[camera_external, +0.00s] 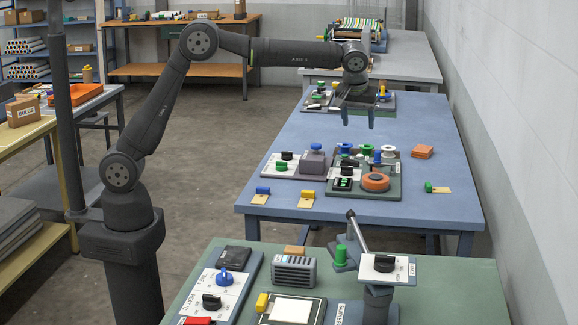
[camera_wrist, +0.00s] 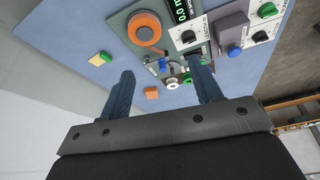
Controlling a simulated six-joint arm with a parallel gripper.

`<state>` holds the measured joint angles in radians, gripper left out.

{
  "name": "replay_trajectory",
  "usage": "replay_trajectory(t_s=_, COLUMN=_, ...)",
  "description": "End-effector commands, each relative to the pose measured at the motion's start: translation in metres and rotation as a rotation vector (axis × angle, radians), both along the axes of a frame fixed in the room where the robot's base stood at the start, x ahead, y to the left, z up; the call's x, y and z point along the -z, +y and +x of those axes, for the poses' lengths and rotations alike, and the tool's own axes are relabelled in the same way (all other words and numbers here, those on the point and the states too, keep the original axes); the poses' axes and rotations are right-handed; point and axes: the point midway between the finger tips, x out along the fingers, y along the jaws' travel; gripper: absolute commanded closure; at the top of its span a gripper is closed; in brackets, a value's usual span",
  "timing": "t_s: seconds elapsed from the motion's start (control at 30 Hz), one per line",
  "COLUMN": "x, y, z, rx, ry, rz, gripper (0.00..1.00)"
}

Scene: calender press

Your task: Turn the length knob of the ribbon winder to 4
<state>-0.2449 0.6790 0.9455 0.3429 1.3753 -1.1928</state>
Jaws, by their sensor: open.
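The ribbon winder (camera_external: 389,192) sits on the blue table, a grey-green base with an orange reel (camera_external: 375,182) and a small dark display (camera_external: 343,184). A black knob (camera_external: 347,171) on a white plate stands beside the display and looks like its length knob. In the wrist view the winder base (camera_wrist: 117,22), orange reel (camera_wrist: 145,28), display (camera_wrist: 180,10) and black knob (camera_wrist: 188,37) show beyond my fingers. The knob's scale is too small to read. My gripper (camera_external: 358,121) is open and empty, above and behind the winder; its fingers also show in the wrist view (camera_wrist: 163,78).
Left of the winder, a panel carries a black knob (camera_external: 287,155), a green knob (camera_external: 281,166) and a grey block (camera_external: 313,163) with a blue knob. The table's front right is mostly clear.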

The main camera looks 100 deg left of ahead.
Motion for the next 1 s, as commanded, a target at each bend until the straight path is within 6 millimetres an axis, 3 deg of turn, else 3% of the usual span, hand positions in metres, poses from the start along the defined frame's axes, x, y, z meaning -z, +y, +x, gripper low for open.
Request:
replay_trajectory(t_s=0.03, x=0.001, y=0.033, z=-0.011, rx=-0.056, ry=-0.001, rz=0.006, gripper=0.41)
replay_trajectory(t_s=0.1, x=0.001, y=0.068, z=-0.024, rx=-0.115, ry=-0.003, rz=0.015, gripper=0.41)
replay_trajectory(t_s=0.23, x=0.003, y=0.111, z=-0.044, rx=-0.190, ry=-0.004, rz=0.025, gripper=0.41)
replay_trajectory(t_s=0.33, x=0.036, y=0.103, z=-0.041, rx=-0.177, ry=-0.001, rz=0.023, gripper=0.41)
replay_trajectory(t_s=0.57, x=0.063, y=0.109, z=-0.040, rx=-0.177, ry=-0.004, rz=0.023, gripper=0.41)
replay_trajectory(t_s=1.0, x=0.148, y=0.143, z=-0.040, rx=-0.177, ry=-0.003, rz=0.023, gripper=0.41)
